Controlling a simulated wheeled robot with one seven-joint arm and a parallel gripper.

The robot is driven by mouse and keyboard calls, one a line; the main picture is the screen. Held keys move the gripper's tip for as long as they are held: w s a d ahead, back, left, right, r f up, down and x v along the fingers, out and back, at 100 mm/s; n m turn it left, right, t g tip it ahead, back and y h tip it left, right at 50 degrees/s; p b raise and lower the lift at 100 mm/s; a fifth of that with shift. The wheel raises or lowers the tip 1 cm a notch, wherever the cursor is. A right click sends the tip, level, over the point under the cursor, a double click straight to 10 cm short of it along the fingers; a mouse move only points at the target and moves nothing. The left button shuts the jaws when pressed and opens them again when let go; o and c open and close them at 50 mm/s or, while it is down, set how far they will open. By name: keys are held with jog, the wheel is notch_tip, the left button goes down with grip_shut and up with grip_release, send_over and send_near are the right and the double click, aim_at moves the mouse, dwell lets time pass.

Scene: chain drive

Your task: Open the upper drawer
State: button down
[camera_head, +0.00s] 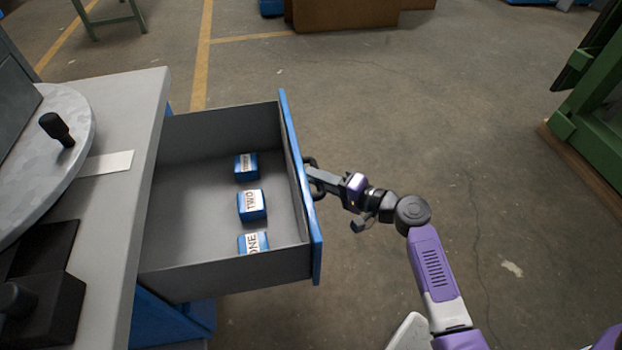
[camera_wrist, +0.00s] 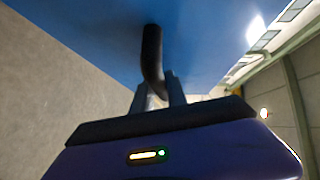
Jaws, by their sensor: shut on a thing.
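The upper drawer (camera_head: 215,265) is pulled well out from under the grey worktop, and its inside shows from above. Its blue front panel (camera_head: 302,185) faces right, and it also fills the upper part of the wrist view (camera_wrist: 100,35). A dark curved handle (camera_wrist: 152,60) is on the panel; in the head view it is partly hidden behind the panel edge. My gripper (camera_head: 312,178) is at the handle on the outer side of the panel. In the wrist view its fingers (camera_wrist: 158,98) are shut on the handle's lower end.
Three blue labelled blocks lie in the drawer: one at the back (camera_head: 246,166), one marked TWO (camera_head: 252,205) and one marked ONE (camera_head: 254,244). The worktop (camera_head: 130,120) carries a round plate (camera_head: 50,150). Floor right of the drawer is clear; a green frame (camera_head: 590,120) stands far right.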

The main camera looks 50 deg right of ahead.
jog(key=c, duration=1.3)
grip_release()
jog(key=shift+c, duration=0.2)
jog(key=s+d+r, duration=0.1)
jog(key=s, duration=0.6)
jog(key=shift+s+p, duration=0.3)
jog(key=shift+d, duration=0.15)
